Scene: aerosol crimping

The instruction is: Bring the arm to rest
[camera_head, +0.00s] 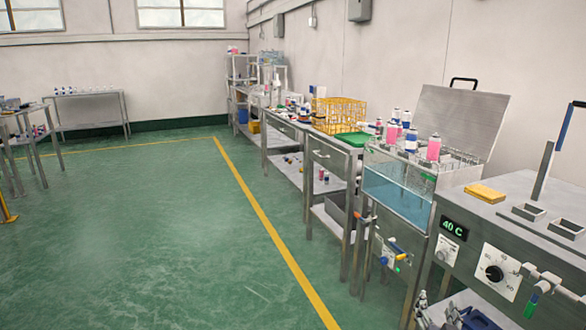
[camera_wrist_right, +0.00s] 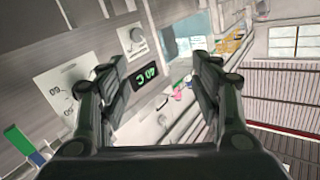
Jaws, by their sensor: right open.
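My right gripper (camera_head: 437,305) shows small at the bottom edge of the head view, low in front of the steel bench with the 40 C display (camera_head: 453,225). Its two dark fingers also stand wide apart in the right wrist view (camera_wrist_right: 157,68). Nothing is between the fingers; the display (camera_wrist_right: 146,88) shows in the gap behind them, tilted in the picture. Most of the right arm is out of the head view. My left gripper is in neither view.
A water bath (camera_head: 400,190) with a raised lid (camera_head: 450,118) and several cans stands by the bench. A yellow pad (camera_head: 485,194) lies on the bench top. The green floor (camera_head: 150,230) at left is clear.

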